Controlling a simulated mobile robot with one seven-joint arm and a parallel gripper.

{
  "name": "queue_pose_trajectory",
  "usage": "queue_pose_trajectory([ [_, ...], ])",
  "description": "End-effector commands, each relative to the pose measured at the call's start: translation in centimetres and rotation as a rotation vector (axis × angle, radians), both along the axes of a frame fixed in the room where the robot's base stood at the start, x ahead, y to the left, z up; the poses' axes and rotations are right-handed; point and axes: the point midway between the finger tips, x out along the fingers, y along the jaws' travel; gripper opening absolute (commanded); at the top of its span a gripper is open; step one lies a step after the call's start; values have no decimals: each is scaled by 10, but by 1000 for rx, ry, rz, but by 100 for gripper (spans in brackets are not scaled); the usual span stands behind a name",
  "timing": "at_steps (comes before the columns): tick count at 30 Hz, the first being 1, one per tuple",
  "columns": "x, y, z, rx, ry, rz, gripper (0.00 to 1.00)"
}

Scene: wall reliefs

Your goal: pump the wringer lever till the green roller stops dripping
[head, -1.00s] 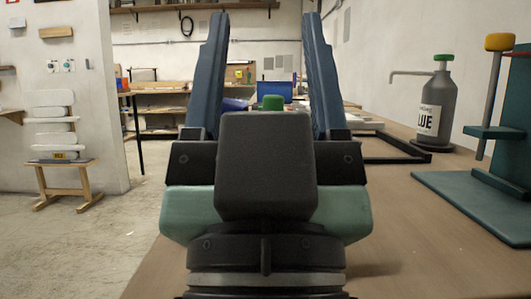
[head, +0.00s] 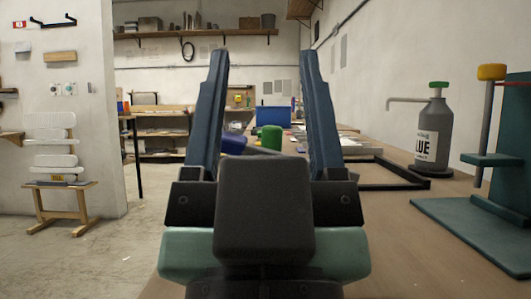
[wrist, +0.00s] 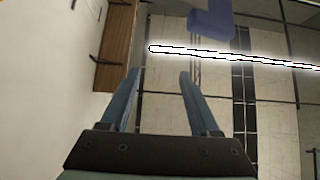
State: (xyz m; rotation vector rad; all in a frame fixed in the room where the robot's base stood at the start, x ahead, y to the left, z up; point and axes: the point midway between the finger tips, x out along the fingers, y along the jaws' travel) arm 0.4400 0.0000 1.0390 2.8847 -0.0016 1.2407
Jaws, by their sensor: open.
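My gripper (head: 258,115) is open and empty, its two blue fingers upright and apart in the middle of the head view. It also shows open in the wrist view (wrist: 158,90). A teal stand (head: 492,160) on the bench at the right edge carries a grey bar with a yellow knob (head: 491,72), which looks like the lever. My gripper is well to its left and not touching it. The stand is cut off by the frame, and no roller or drip shows on it. A small green cylinder (head: 269,138) shows between my fingers, farther back; I cannot tell whether it is the roller.
A grey glue pump bottle (head: 432,130) with a green top stands on the bench left of the stand. A black frame (head: 400,183) lies behind my gripper. The bench (head: 400,235) is clear in front of the stand.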

Motion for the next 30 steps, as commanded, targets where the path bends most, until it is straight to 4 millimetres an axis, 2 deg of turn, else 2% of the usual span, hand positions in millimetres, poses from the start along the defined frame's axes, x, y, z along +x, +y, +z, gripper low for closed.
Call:
queue_pose_trajectory([
  [1, 0, 0, 0, 0, 0, 0, 59],
  [11, 0, 0, 0, 0, 0, 0, 0],
  [30, 0, 0, 0, 0, 0, 0, 0],
])
